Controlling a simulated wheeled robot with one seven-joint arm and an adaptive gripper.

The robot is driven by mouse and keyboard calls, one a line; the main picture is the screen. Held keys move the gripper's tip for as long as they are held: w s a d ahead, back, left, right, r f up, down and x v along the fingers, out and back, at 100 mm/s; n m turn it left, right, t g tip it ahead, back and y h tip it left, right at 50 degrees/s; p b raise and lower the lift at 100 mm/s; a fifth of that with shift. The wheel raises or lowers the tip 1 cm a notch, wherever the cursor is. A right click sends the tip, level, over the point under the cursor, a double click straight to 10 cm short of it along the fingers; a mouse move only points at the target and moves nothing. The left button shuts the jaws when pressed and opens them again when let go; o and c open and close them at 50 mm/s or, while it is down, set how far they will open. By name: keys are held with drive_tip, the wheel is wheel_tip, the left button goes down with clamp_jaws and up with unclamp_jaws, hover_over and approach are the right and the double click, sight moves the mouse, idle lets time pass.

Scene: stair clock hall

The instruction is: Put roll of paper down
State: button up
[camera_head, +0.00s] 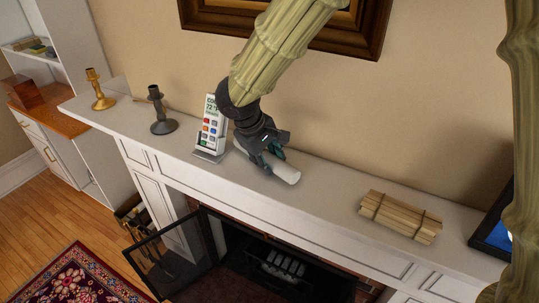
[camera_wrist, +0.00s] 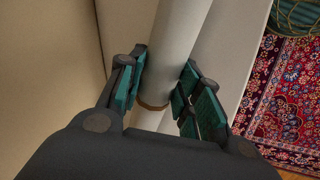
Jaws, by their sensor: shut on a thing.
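The roll of paper (camera_head: 285,171) is a white cylinder at the middle of the white mantel shelf (camera_head: 325,186). My gripper (camera_head: 270,155) is above it, with its fingers around the roll. The gripper is shut on the roll. The roll lies roughly level, at or just above the shelf top; I cannot tell whether it touches. Part of the roll is hidden by the gripper.
A dark candlestick (camera_head: 161,112) and a brass candlestick (camera_head: 99,91) stand further left. A tied wood bundle (camera_head: 400,216) lies to the right, and a dark-framed picture (camera_head: 493,236) beyond it. Shelf between roll and bundle is clear.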

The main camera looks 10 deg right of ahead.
drive_tip(key=shift+f, duration=0.25)
drive_tip(key=o, duration=1)
drive_tip(key=shift+r, duration=0.1)
drive_tip(key=shift+o, duration=0.2)
drive_tip(key=shift+r, duration=0.1)
